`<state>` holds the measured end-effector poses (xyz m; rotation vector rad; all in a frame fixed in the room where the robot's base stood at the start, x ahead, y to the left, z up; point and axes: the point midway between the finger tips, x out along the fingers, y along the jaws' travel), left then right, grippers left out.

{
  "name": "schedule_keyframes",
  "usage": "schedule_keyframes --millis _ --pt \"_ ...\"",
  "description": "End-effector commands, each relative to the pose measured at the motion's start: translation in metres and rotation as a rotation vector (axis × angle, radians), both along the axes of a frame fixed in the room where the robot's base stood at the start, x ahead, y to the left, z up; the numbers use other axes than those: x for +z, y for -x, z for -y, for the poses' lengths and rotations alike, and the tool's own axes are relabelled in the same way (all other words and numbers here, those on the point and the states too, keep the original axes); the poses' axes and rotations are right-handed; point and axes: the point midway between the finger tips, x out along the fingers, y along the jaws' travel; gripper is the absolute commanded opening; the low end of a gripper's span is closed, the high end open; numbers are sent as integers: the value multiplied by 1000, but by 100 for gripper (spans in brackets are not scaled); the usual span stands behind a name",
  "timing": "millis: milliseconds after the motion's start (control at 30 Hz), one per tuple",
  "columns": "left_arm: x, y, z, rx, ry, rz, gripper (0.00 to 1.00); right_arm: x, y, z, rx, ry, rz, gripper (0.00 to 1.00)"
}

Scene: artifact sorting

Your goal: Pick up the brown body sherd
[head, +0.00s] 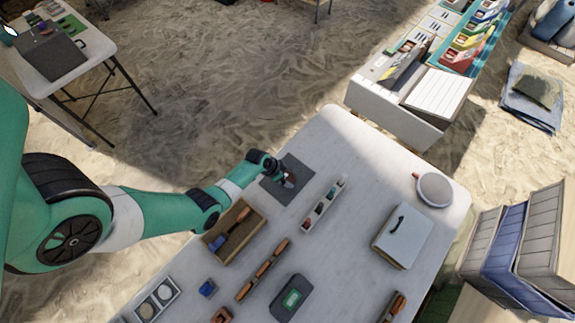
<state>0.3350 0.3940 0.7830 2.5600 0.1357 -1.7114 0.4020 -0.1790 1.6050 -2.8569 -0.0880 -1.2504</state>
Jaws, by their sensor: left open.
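My left gripper (284,176) is over the dark grey mat (297,204) near the far left edge of the white table (340,138). Its jaws are open. A small reddish-brown piece (290,181) shows right at the fingertips; it may be the brown body sherd, but it is too small to be sure. I cannot tell whether the fingers touch it. My right gripper is not in view.
Close to the mat are a narrow tray of small pieces (309,218) and a wooden box (251,250). The table's far end is clear.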

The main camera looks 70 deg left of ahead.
Motion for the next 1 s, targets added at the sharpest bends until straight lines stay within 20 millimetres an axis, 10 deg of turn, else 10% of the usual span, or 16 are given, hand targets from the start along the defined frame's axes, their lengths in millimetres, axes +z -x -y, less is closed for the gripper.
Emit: schedule_keyframes --millis 267,767,1000 --pt "-4 -3 0 0 0 0 98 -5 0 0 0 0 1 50" --pt "-4 -3 0 0 0 0 8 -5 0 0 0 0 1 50" --pt "-3 -3 0 0 -1 1 8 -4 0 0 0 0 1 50"
